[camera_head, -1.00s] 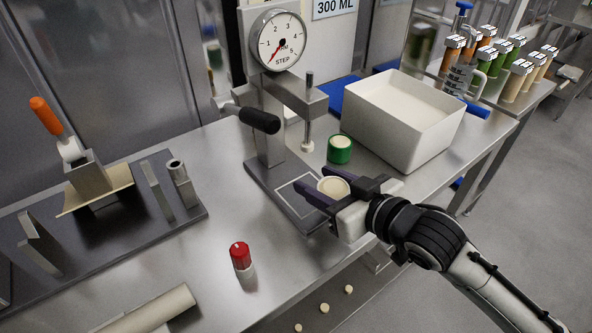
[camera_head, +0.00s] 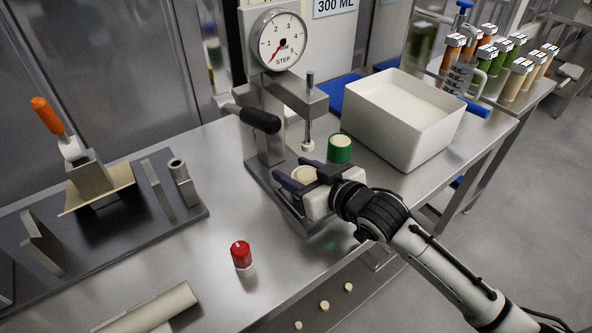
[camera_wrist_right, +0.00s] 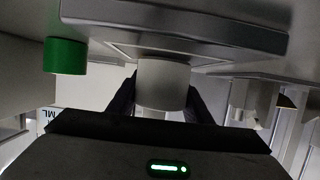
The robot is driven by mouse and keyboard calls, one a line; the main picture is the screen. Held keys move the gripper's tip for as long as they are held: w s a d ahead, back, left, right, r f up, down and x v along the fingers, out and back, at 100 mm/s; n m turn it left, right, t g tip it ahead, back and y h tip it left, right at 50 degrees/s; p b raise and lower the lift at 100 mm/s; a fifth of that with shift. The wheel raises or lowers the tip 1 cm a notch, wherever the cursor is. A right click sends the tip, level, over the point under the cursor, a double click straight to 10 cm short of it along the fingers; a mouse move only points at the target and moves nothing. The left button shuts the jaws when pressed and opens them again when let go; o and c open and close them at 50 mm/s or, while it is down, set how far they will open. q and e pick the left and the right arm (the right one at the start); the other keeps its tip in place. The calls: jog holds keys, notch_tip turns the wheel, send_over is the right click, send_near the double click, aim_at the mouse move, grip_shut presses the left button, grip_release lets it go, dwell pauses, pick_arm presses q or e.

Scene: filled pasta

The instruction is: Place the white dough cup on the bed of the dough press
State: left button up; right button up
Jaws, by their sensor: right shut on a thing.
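The white dough cup (camera_head: 304,174) is between the fingers of my right gripper (camera_head: 292,182), which is shut on it. The cup is upright, with pale dough showing at its top. It is over the dark bed (camera_head: 257,174) of the dough press, below and a little to the front of the plunger (camera_head: 308,146). In the right wrist view the cup (camera_wrist_right: 163,85) sits between the fingers, against the bed's outlined square; I cannot tell if it touches the bed (camera_wrist_right: 170,25). My left gripper is not in view.
A green cup (camera_head: 340,149) stands right of the press, before a white bin (camera_head: 400,120). The press's black-gripped lever (camera_head: 260,120) sticks out above the bed.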

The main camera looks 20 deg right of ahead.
jog(key=o, duration=1.1)
jog(key=shift+f, duration=0.15)
jog(key=shift+r, duration=0.2)
jog(key=v, duration=1.2)
